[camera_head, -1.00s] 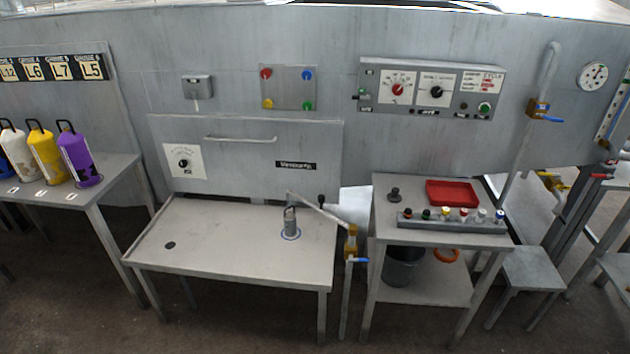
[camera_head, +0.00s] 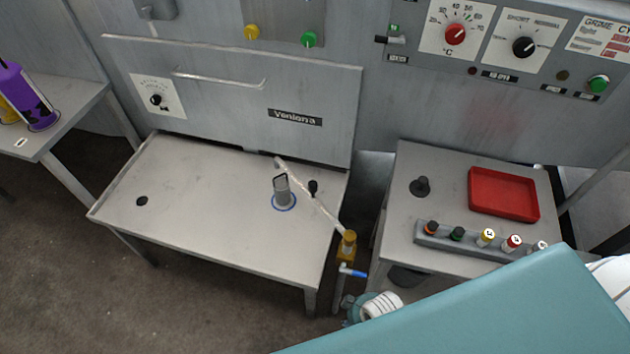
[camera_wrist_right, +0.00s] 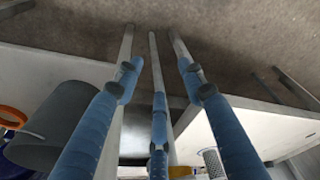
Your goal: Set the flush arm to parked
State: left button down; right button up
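The flush arm (camera_head: 312,199) is a pale thin tube. It runs from a yellow fitting (camera_head: 347,243) on a post at the table's right corner, up and left over the steel table (camera_head: 215,235). Its free end is near the back panel, beside a grey cylinder (camera_head: 282,191) standing in a blue ring. A blue lever (camera_head: 354,272) sits below the fitting. My right gripper (camera_wrist_right: 158,78) has its blue fingers spread and empty, pointing toward the floor. In the head view, my teal arm covers the lower right. My left gripper is not in view.
The right table (camera_head: 395,228) carries a red tray (camera_head: 503,190), a dark knob (camera_head: 420,187) and a rack (camera_head: 450,243) of colored-top vials. A grey bin (camera_wrist_right: 68,122) and orange ring (camera_wrist_right: 12,116) show in the right wrist view. A handled panel (camera_head: 230,100) stands behind the table.

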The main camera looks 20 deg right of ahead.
jog(key=w+a+r+n+t+y, duration=0.15)
jog(key=w+a+r+n, duration=0.3)
jog(key=w+r, duration=1)
jog(key=n+g+y+b, duration=0.2)
jog(key=n, duration=0.4)
send_near(314, 183)
jog(key=p+x, duration=0.2)
jog(key=x, duration=0.6)
jog(key=shift+a, duration=0.1)
jog(key=shift+a+f, duration=0.1)
jog(key=shift+f, duration=0.3)
grip_shut()
